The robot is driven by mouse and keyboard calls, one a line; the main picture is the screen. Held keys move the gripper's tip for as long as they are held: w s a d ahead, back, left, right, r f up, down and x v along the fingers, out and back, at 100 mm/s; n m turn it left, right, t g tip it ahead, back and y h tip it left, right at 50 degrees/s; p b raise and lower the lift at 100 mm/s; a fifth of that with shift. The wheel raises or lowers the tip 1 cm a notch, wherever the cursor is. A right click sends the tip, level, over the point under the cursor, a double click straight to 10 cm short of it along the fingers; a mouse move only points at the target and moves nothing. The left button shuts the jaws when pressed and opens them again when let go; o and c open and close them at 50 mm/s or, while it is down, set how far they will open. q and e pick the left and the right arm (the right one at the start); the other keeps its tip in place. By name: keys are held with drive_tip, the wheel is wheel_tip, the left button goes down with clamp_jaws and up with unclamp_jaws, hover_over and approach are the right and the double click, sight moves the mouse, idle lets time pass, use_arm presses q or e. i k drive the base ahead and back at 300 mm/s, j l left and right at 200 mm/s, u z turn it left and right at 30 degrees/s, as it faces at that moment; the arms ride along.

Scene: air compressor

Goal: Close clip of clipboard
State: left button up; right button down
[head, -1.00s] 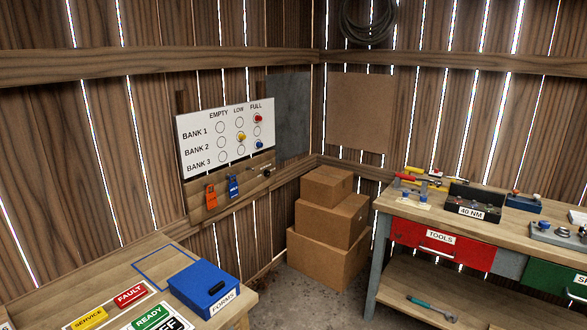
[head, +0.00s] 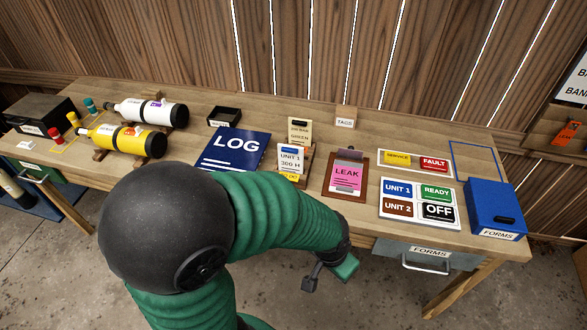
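A brown clipboard (head: 331,190) lies on the workbench, right of centre in the head view. It carries a pink sheet (head: 347,176) marked LEAK. Its dark metal clip (head: 349,154) is at the far end; I cannot tell whether it is raised or pressed down. My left gripper (head: 328,276) hangs in front of the bench's front edge, nearer to me than the clipboard and apart from it. A dark part and a green part show at its end, but its finger opening is not clear. My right gripper is not in view.
A blue LOG binder (head: 235,149) and small card stands (head: 291,160) are left of the clipboard. A label board (head: 419,202) and blue FORMS box (head: 496,208) are right. Bottles (head: 122,138) lie at the left. A FORMS drawer (head: 424,257) is under the front edge.

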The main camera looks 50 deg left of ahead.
sight(350, 152)
drive_tip(key=u, duration=1.05)
drive_tip(key=i+l+u, duration=0.1)
drive_tip(key=i, duration=0.2)
drive_tip(key=i+l+u, duration=0.1)
drive_tip(key=i, duration=0.2)
